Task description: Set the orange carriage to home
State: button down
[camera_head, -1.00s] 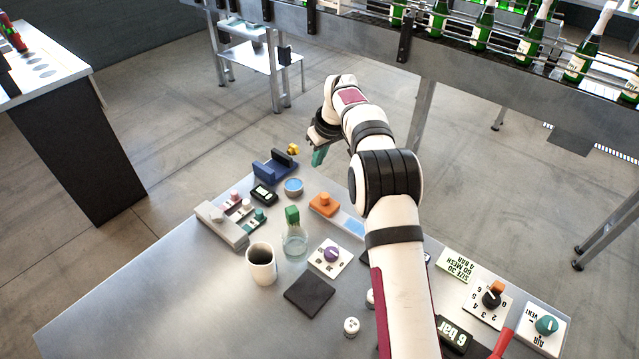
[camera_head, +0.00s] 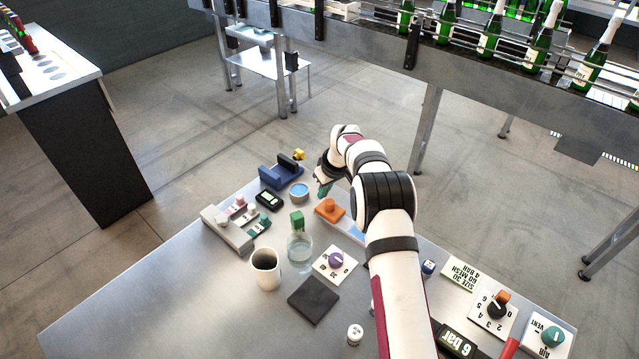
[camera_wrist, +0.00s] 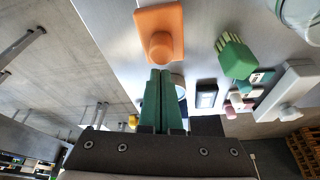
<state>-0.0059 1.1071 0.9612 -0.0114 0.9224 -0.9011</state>
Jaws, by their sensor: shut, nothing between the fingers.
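The orange carriage (camera_head: 330,209) is a flat block with a round knob on top, at the far side of the steel table. A blue-marked strip (camera_head: 356,232) shows beside it, toward my arm. In the wrist view the carriage (camera_wrist: 159,36) is just beyond my fingertips, its knob facing them. My gripper (camera_head: 322,188) is just behind the carriage in the head view. In the wrist view its green fingers (camera_wrist: 160,76) are together and empty. I cannot tell whether they touch the knob; a small gap seems to show.
A blue cradle (camera_head: 279,174), a blue-topped round tin (camera_head: 299,190) and a black timer (camera_head: 269,200) stand to the left. A glass jar with a green brush (camera_head: 298,240), a white mug (camera_head: 266,270) and a purple-knob dial (camera_head: 335,262) stand nearer. The table's front left is clear.

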aim_at(344, 213)
jog(key=shift+s+d, duration=0.2)
jog(key=shift+s, duration=0.15)
jog(key=s+d, duration=0.7)
jog(key=s, duration=0.1)
jog(key=shift+d, duration=0.4)
jog(key=w+a, duration=0.2)
jog(key=w, duration=0.1)
jog(key=shift+w, duration=0.3)
jog(key=v, duration=1)
